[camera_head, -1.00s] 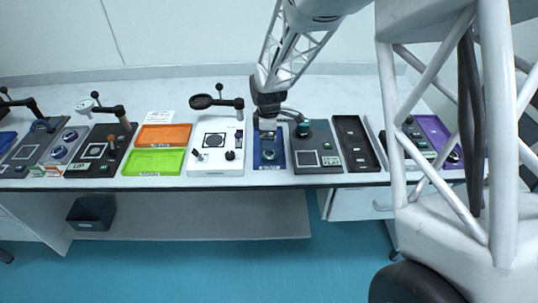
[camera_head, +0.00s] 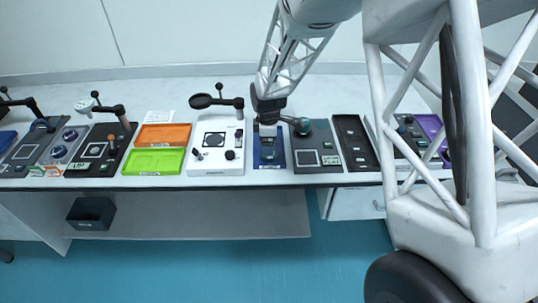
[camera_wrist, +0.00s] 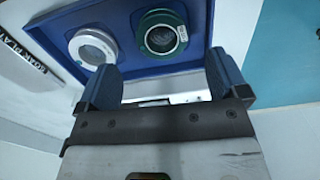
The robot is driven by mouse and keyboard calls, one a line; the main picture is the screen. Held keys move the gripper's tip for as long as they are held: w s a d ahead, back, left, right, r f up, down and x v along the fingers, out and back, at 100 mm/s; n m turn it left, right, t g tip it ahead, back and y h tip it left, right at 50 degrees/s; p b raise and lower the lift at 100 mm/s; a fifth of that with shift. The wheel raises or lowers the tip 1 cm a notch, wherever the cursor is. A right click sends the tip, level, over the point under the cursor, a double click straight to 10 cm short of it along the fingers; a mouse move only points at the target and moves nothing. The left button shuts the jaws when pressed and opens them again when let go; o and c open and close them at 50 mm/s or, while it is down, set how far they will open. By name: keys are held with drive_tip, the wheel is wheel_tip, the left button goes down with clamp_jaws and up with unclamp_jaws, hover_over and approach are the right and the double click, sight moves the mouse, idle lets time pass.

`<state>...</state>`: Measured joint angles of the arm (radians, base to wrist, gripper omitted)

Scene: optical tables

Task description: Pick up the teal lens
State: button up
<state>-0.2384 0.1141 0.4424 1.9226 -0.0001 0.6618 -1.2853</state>
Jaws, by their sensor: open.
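The teal lens (camera_wrist: 162,33) is a round dark-green ring with glass in its middle, standing in the blue tray (camera_wrist: 195,59) in the wrist view. A lens with a white ring (camera_wrist: 93,47) is beside it on the left. My gripper (camera_wrist: 163,65) is open and empty, its two blue fingers just short of the lenses in the picture, with the teal lens lying between their lines. In the head view my gripper (camera_head: 268,138) hangs over the blue tray (camera_head: 262,164) and hides much of its inside, so I cannot pick out the teal lens there.
A white board with a black stand (camera_head: 216,166) is left of the blue tray. Green (camera_head: 153,162) and orange (camera_head: 163,136) trays lie further left.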

drive_tip(key=shift+s+f, duration=0.15)
drive_tip(key=shift+f, duration=1.2)
drive_tip(key=shift+s+f, duration=0.1)
drive_tip(key=shift+f, duration=1.25)
drive_tip(key=c, duration=1)
